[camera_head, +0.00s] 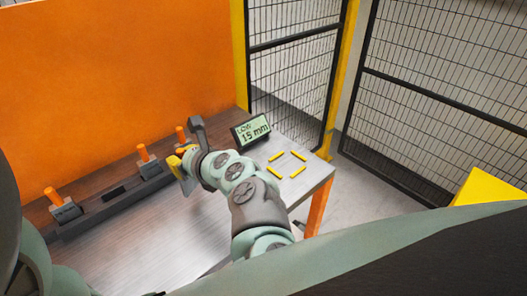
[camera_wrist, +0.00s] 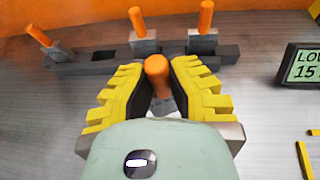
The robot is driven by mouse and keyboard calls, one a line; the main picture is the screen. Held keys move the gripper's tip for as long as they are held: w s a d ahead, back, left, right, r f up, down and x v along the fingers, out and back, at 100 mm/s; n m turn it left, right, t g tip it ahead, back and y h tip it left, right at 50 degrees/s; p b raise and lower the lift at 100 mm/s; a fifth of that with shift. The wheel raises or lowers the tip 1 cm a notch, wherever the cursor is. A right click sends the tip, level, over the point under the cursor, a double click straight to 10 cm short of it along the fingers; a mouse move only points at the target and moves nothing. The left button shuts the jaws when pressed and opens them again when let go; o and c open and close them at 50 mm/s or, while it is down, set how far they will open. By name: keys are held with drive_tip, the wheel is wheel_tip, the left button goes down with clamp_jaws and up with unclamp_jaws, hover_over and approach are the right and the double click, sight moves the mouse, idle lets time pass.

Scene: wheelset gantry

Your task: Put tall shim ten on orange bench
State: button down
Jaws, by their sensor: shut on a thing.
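My gripper (camera_wrist: 157,85) is shut on a shim with an orange handle (camera_wrist: 157,68), between its yellow fingers in the wrist view. Only the handle and a bit of the grey block below show; its size mark cannot be read. In the head view my gripper (camera_head: 182,167) is over the bench, in front of the rack, and the held shim is mostly hidden. The bench (camera_head: 170,235) has a grey metal top and an orange leg. Yellow corner marks (camera_head: 288,165) frame a bare patch at its right end.
A dark rack (camera_head: 100,207) along the back holds three orange-handled shims (camera_head: 147,160), with an empty slot (camera_wrist: 103,57) between the left and middle ones. A display (camera_head: 251,131) reading "LOW 15 mm" stands right of the rack. An orange panel (camera_head: 110,80) rises behind.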

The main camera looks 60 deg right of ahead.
drive_tip(key=f, duration=0.1)
drive_tip(key=w+f, duration=0.1)
drive_tip(key=w+f+p, duration=0.1)
drive_tip(key=shift+d+f, duration=0.3)
drive_tip(key=shift+f, duration=0.05)
drive_tip(key=shift+f, duration=0.2)
idle(0.3)
drive_tip(key=c, duration=1.1)
unclamp_jaws()
drive_tip(key=shift+r, duration=0.1)
drive_tip(key=shift+r, duration=0.1)
drive_tip(key=b+v, duration=0.1)
drive_tip(key=v, duration=1.1)
drive_tip(key=shift+s+d+b, duration=0.1)
drive_tip(key=shift+b, duration=0.3)
